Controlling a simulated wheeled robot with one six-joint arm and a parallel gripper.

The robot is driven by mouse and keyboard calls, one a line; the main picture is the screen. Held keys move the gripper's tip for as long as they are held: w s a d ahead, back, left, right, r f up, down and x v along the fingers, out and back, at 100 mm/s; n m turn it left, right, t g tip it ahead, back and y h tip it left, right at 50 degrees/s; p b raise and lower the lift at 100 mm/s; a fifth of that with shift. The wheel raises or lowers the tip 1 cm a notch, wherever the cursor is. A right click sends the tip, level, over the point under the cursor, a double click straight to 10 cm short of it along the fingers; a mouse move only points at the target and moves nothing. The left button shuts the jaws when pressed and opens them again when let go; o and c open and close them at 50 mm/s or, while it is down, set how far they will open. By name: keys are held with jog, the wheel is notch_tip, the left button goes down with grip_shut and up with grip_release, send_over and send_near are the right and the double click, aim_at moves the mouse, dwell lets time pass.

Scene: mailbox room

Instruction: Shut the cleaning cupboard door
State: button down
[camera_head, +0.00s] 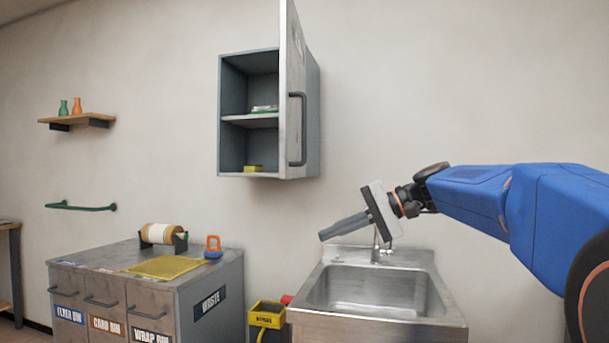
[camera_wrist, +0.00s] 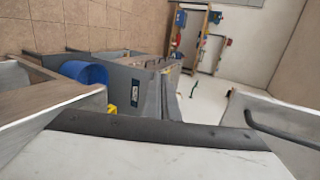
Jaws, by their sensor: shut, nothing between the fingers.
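The grey cleaning cupboard (camera_head: 313,110) hangs on the wall in the head view. Its door (camera_head: 291,70) stands open, swung out towards me at the cupboard's right side, so I see it almost edge-on. A dark bar handle (camera_head: 292,130) is on the door; a dark handle also shows at the right of the wrist view (camera_wrist: 268,132). My gripper (camera_head: 323,235) is shut and empty, pointing left above the sink. It is below and right of the door, apart from it in the picture.
The steel sink (camera_head: 440,290) with a tap is under my gripper. A grey bin cabinet (camera_head: 215,275) with a tape roll (camera_head: 160,233) and yellow mat (camera_head: 165,267) stands left. A yellow box (camera_head: 266,315) sits between them. The wall right of the cupboard is bare.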

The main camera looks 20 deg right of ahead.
aim_at(291, 169)
jog(key=w+d+r+n+t+y, duration=0.1)
jog(key=w+d+r+y, duration=0.3)
jog(key=r, duration=0.3)
jog(key=w+d+r+y, duration=0.1)
jog(key=w+d+r, duration=0.2)
jog(key=d+r, duration=0.3)
jog(key=x, duration=0.4)
jog(key=r+x, duration=0.1)
jog(key=x, duration=0.9)
jog(key=shift+w+a+r, duration=0.2)
jog(key=shift+r, duration=0.05)
jog(key=shift+a, duration=0.1)
